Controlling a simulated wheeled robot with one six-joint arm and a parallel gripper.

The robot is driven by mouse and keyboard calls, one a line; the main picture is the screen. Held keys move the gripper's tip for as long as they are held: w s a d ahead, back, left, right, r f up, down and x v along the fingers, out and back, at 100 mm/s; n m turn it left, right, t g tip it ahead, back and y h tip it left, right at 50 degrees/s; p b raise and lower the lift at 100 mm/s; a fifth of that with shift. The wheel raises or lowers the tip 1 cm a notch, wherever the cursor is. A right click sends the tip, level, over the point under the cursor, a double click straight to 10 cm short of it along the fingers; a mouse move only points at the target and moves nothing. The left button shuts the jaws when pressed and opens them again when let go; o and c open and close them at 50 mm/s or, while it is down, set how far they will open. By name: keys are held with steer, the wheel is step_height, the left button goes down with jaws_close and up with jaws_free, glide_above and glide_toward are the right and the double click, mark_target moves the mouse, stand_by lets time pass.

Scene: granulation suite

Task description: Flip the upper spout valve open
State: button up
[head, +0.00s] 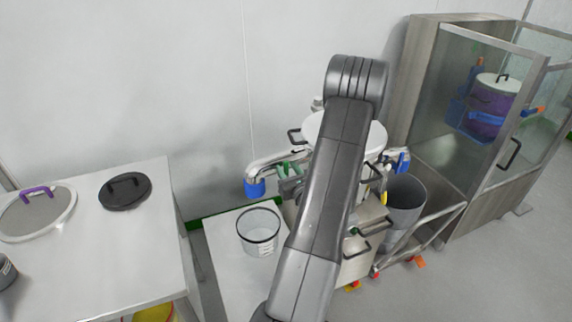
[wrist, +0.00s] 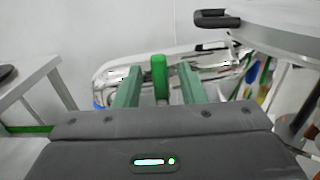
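A polished metal spout (head: 268,161) with a blue end (head: 255,188) sticks out left from the machine in the head view. In the wrist view the spout (wrist: 120,76) runs across behind my fingers. A green valve handle (wrist: 159,72) stands upright in front of the spout pipe. My gripper (wrist: 161,88) has its two green fingers apart, one on each side of the handle, with a visible gap on both sides. In the head view my arm hides much of the machine, and the handle is hard to tell from my green fingers.
A grey drum lid (wrist: 290,40) with a black handle (wrist: 217,18) is close at the right. A second blue-ended fitting (head: 402,161) and a grey hopper (head: 405,200) are right of my arm. A table (head: 130,235) is at left.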

steer(key=shift+x, duration=0.85)
jaws_close()
